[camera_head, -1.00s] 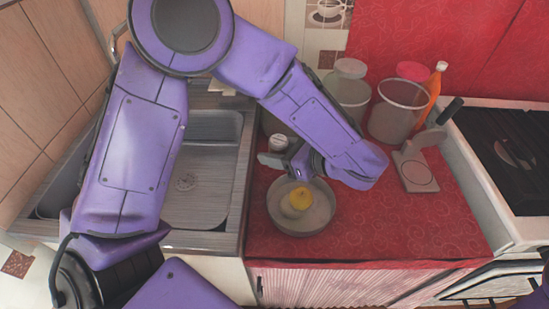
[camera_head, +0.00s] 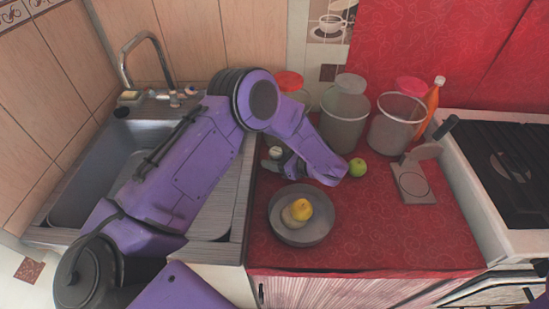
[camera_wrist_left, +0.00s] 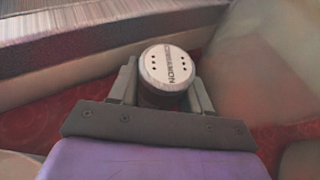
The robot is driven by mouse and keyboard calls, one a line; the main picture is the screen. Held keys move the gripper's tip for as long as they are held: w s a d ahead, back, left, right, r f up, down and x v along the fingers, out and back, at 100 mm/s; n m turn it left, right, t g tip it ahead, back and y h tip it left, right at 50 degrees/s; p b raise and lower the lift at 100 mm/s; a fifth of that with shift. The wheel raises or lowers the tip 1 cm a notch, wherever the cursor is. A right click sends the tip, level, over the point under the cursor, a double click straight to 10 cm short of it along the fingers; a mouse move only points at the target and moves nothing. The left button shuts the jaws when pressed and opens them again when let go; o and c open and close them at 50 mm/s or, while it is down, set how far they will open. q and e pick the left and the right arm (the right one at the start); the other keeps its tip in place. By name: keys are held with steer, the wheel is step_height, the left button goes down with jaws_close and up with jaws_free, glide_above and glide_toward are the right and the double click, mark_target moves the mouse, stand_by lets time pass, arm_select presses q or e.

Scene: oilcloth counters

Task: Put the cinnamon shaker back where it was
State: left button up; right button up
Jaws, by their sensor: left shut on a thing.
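The cinnamon shaker has a round pale lid (camera_wrist_left: 167,68) lettered CINNAMON, seen from above in the left wrist view. Its lid (camera_head: 276,152) also shows in the head view, at the left edge of the red counter near the sink. My left gripper (camera_head: 272,165) is shut on the shaker, with a finger on each side just below the lid. The shaker's lower body is hidden by the gripper, and I cannot tell whether its base touches the counter. My right gripper is not in view.
A grey bowl (camera_head: 300,237) with a yellow fruit and a brownish item stands in front. A green apple (camera_head: 357,168) lies right of my wrist. Several jars and an orange bottle (camera_head: 432,108) stand behind. The sink (camera_head: 90,165) borders the left; the counter's front right is clear.

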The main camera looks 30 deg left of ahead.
arm_select(q)
steer(key=shift+f, duration=0.15)
steer(key=o, duration=1.1)
steer(key=shift+d+r, duration=0.2)
steer(key=shift+r, duration=0.05)
steer(key=b+v, duration=0.2)
steer(key=v, duration=0.9)
steer(key=shift+f+b, duration=0.1)
steer(key=shift+b, duration=0.25)
steer(key=shift+d+r, duration=0.2)
steer(key=shift+d, duration=0.15)
steer(key=shift+r, duration=0.1)
